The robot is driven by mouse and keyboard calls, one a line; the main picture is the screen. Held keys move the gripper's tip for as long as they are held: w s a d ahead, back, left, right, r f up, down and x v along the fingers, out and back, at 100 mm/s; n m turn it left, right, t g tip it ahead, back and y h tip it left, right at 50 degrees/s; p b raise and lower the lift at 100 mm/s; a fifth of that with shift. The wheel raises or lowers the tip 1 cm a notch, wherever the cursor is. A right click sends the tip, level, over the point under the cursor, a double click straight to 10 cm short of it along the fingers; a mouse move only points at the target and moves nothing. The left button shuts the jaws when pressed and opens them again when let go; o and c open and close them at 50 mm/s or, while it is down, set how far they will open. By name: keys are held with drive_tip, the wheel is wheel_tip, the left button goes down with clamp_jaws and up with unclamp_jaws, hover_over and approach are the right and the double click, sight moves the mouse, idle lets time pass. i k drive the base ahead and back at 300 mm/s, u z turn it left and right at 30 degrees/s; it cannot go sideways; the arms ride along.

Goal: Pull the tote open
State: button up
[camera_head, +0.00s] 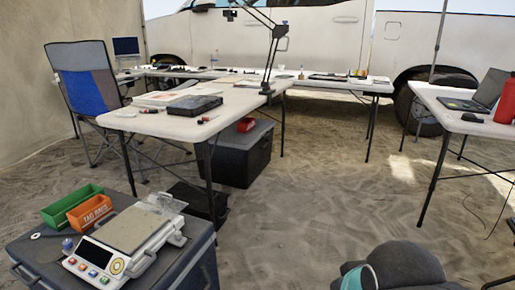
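Several containers could be the tote, and I cannot tell which one it is. A large dark grey lidded box (238,160) stands on the sand under the white table, and its lid looks shut. A smaller black box (190,200) sits on the sand in front of it, partly in shadow. Another grey lidded box (190,268) is at the bottom left, with things on its lid. My gripper is not in view. A dark grey, rounded part with a teal cap at the bottom right looks like my arm.
A scale (125,240), a green bin (72,205) and an orange bin (90,212) stand on the bottom-left box. White tables (190,125) fill the middle and right (445,115). A folding chair (85,80) is at left. Open sand (310,195) lies in the centre.

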sight(232, 166)
drive_tip(key=z, duration=0.3)
drive_tip(key=i, duration=3.45)
drive_tip(key=u, duration=0.45)
drive_tip(key=i, duration=0.8)
drive_tip(key=u, duration=0.2)
